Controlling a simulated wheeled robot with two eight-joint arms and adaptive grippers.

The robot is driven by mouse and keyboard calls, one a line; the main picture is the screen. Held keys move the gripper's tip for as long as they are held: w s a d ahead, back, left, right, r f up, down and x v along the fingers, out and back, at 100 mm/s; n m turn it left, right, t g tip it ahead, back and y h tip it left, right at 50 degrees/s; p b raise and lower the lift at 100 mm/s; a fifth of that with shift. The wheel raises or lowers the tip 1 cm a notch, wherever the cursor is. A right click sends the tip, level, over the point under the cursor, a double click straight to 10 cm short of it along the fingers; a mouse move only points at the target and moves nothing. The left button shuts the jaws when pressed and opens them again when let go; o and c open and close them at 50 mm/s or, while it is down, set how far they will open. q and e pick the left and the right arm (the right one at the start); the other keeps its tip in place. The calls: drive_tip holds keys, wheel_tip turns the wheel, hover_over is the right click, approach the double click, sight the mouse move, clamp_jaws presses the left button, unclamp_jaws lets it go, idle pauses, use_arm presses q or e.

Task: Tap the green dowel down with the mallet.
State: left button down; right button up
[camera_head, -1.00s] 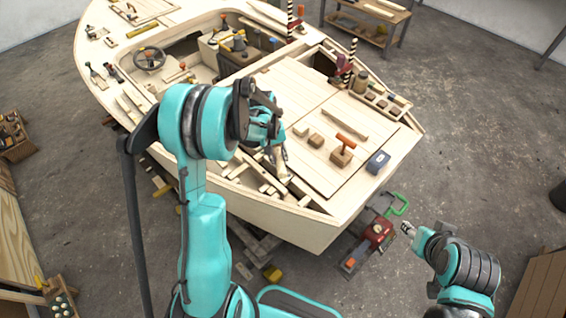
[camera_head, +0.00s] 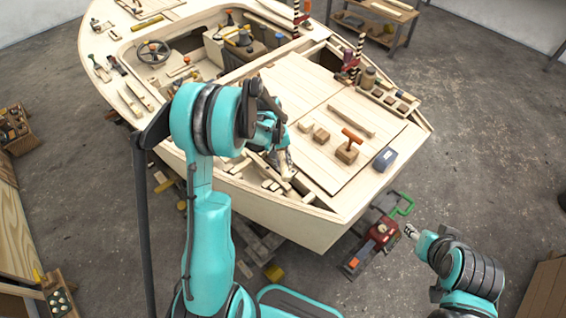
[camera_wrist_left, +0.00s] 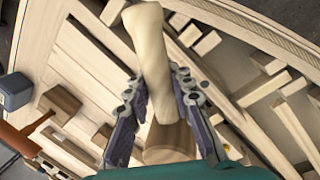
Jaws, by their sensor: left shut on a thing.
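My left gripper (camera_head: 281,150) is over the near left side of the boat deck. In the left wrist view its fingers (camera_wrist_left: 155,88) are closed around a pale, rounded wooden handle (camera_wrist_left: 148,40), with a brown wooden piece (camera_wrist_left: 170,143) close to the palm. This looks like the mallet, but I cannot make out its whole shape. I cannot pick out the green dowel in either view; the arm and gripper hide part of the deck. My right gripper (camera_head: 410,231) is low at the right, apart from the boat, its jaws too small to read.
Pale ribs and slats (camera_wrist_left: 295,130) lie beside the gripper. A red tool (camera_head: 381,233) with a green handle is beyond the hull edge.

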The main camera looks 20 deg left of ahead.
idle(0.3)
use_arm(q)
wheel_tip(320, 180, down, 5)
drive_tip(key=b, duration=0.4)
drive_tip(key=shift+r+p, duration=0.4)
drive_tip(key=shift+r, duration=0.3)
wheel_tip(320, 180, up, 4)
drive_tip(key=shift+f+p, duration=0.1)
drive_tip(key=shift+p, duration=1.05)
drive_tip(key=shift+f, duration=0.1)
